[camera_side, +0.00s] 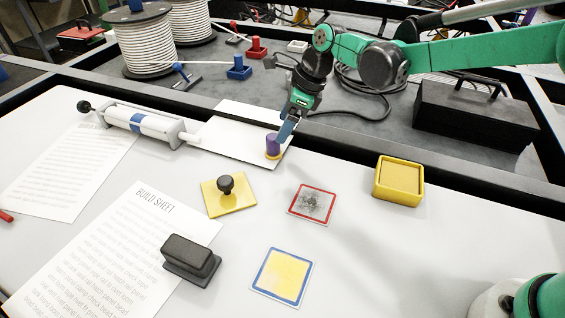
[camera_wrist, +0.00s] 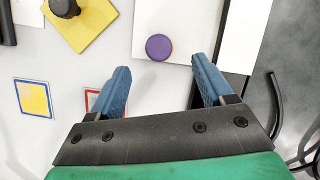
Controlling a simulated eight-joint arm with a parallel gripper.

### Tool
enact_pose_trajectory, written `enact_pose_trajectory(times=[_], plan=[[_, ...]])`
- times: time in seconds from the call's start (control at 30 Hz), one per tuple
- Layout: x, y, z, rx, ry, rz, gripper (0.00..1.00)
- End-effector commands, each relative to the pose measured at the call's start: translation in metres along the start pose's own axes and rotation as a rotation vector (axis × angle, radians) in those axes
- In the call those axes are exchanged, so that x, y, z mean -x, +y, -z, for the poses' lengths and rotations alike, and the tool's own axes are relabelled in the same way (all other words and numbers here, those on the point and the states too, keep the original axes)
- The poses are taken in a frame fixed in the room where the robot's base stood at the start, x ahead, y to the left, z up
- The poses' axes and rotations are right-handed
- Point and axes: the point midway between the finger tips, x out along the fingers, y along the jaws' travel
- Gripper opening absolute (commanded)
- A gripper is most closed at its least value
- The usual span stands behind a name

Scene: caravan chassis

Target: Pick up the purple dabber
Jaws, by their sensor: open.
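The purple dabber (camera_side: 272,144) stands upright on the table, with a yellow-orange base, at the corner of a white sheet. In the wrist view its round purple top (camera_wrist: 159,47) shows from above, just beyond the fingertips and between their lines. My gripper (camera_side: 287,129) is beside and slightly above the dabber in the side view, its blue finger overlapping the dabber's edge. In the wrist view my gripper (camera_wrist: 160,75) has its two blue fingers wide apart with nothing between them. I cannot tell whether a finger touches the dabber.
A yellow plate with a black knob (camera_side: 228,195), a red-framed card (camera_side: 312,203), a blue-framed card (camera_side: 283,277) and a yellow box (camera_side: 399,181) lie nearby. A black-handled block (camera_side: 190,260) is nearer the front. A dark rail (camera_side: 345,149) runs behind the dabber.

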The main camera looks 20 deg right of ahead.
Motion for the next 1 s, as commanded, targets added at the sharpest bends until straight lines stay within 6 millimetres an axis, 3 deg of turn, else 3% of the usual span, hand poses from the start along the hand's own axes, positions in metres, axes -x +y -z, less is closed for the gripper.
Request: enact_pose_trajectory(times=[0.5, 0.83, 0.87, 1.0], plan=[[-0.057, 0.001, -0.002, -0.042, 0.000, -0.009, 0.74], [-0.061, 0.001, -0.001, -0.042, 0.000, -0.009, 0.74], [-0.061, 0.001, -0.001, -0.042, 0.000, -0.009, 0.68], [-0.061, 0.001, -0.001, -0.042, 0.000, -0.009, 0.28]])
